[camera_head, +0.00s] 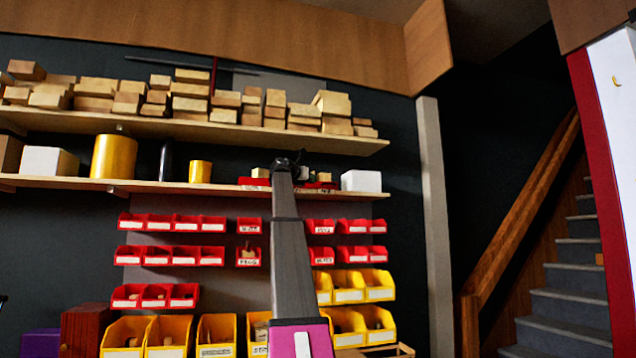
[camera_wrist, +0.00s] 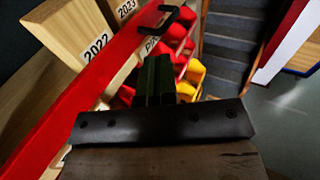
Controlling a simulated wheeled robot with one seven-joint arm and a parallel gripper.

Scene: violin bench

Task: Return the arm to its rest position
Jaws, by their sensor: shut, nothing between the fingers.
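My arm (camera_head: 293,265) stands nearly upright in the middle of the head view, in front of the wall of bins. Its dark far end reaches up to the lower shelf; the fingers cannot be made out there. In the wrist view my gripper (camera_wrist: 154,75) shows as two dark fingers side by side, shut and empty. A red shelf edge and labelled wood blocks (camera_wrist: 83,32) lie to its left in that view. No rest mark or stand for the arm shows.
An upper shelf (camera_head: 200,127) carries several wood blocks, and a lower shelf (camera_head: 140,186) carries yellow cylinders and white boxes. Red bins (camera_head: 172,256) and yellow bins (camera_head: 216,336) hang below. A dark curved handle (camera_wrist: 178,14) is beyond the fingers. Stairs (camera_head: 572,308) rise at the right.

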